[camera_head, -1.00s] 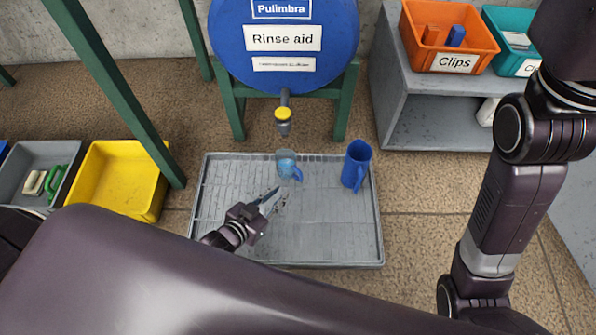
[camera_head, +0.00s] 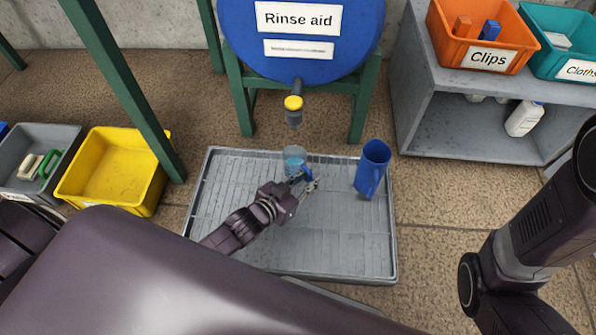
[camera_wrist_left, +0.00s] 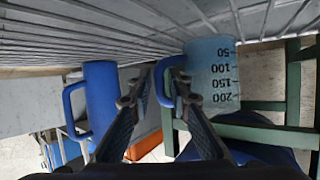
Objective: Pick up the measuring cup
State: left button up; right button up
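In the left wrist view the measuring cup (camera_wrist_left: 222,65) shows printed marks from 50 to 200 and a blue handle. My left gripper (camera_head: 308,183) is at the near side of the cup, fingers apart. In the left wrist view the cup's handle appears between the open fingertips of that gripper (camera_wrist_left: 160,85); contact cannot be told. My right arm is at the right, its gripper out of view.
A blue jug (camera_head: 372,168) stands on the tray right of the cup. The blue drum (camera_head: 300,25) with a yellow-topped tap (camera_head: 293,103) is above. A yellow bin (camera_head: 112,172) and a grey bin (camera_head: 60,140) stand left. A grey shelf (camera_head: 470,138) stands right.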

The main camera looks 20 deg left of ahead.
pick_arm(q)
jog(key=shift+w+f, duration=0.15)
jog(key=shift+w, duration=0.15)
jog(key=shift+c, duration=0.3)
grip_shut()
jog(key=shift+r, duration=0.2)
